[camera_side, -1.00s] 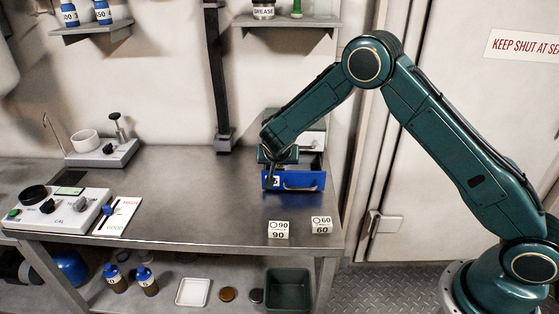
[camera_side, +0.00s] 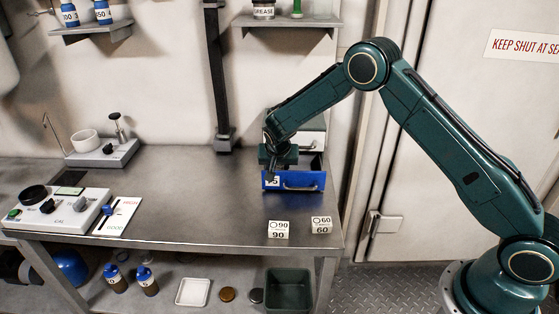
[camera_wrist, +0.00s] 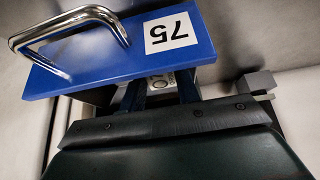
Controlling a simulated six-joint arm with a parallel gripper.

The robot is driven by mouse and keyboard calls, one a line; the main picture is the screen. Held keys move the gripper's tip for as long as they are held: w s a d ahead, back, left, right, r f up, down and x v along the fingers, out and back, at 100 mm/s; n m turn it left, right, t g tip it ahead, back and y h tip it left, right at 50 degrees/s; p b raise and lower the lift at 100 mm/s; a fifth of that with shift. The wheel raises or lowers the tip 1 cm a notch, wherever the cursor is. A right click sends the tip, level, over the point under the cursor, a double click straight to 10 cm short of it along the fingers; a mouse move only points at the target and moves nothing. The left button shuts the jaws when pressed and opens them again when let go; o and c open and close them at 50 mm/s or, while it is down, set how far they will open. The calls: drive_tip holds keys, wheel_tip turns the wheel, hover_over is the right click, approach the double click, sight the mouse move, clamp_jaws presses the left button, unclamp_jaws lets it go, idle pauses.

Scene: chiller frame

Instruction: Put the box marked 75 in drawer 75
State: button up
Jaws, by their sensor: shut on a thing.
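The blue-fronted drawer marked 75 (camera_side: 308,181) is pulled out of its small cabinet (camera_side: 312,139) at the right back of the bench. In the wrist view its blue front (camera_wrist: 100,65) shows the 75 label and a metal handle. My gripper (camera_side: 272,172) is low at the drawer's left part, behind or at its front panel. In the wrist view, my two dark fingers (camera_wrist: 160,92) are shut on a pale box (camera_wrist: 162,80) with a printed face, just behind the drawer front. The front and my gripper hide most of the box, and I cannot read its number.
Two white boxes, marked 90 (camera_side: 279,230) and 60 (camera_side: 321,225), stand near the bench's front right edge. A dark post (camera_side: 221,90) rises left of the cabinet. A control box (camera_side: 62,208) and a card (camera_side: 117,215) lie at left. The bench middle is clear.

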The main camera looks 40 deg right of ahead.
drive_tip(key=shift+d+r+g+y, duration=0.1)
drive_tip(key=shift+g+y, duration=0.4)
drive_tip(key=shift+f, duration=0.85)
drive_tip(key=shift+f, duration=0.1)
drive_tip(key=o, duration=0.7)
drive_tip(key=shift+v, duration=6.1)
